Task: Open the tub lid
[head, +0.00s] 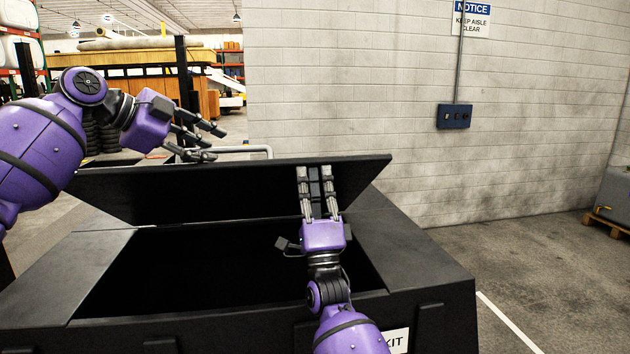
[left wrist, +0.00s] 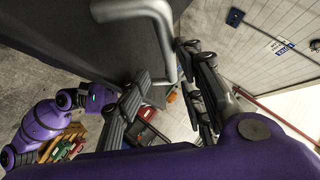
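The black tub (head: 410,262) stands in front of me, its dark inside showing. Its lid (head: 220,192) is raised and tilted, hinged along the far side, underside toward me. A grey bar handle (head: 250,149) shows just above the lid's top edge and in the left wrist view (left wrist: 165,40). My left gripper (head: 208,142) is open above the lid's left part; in the left wrist view its fingers (left wrist: 165,100) are apart near the handle, not closed around it. My right gripper (head: 318,190) is in front of the lid's underside, fingers apart and upward; contact is unclear.
A block wall with a notice sign (head: 472,18) and a blue box (head: 454,116) stands behind on the right. A grey bin on a pallet (head: 607,222) is at the far right. Stacked tyres (head: 98,132) and racks are at the back left.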

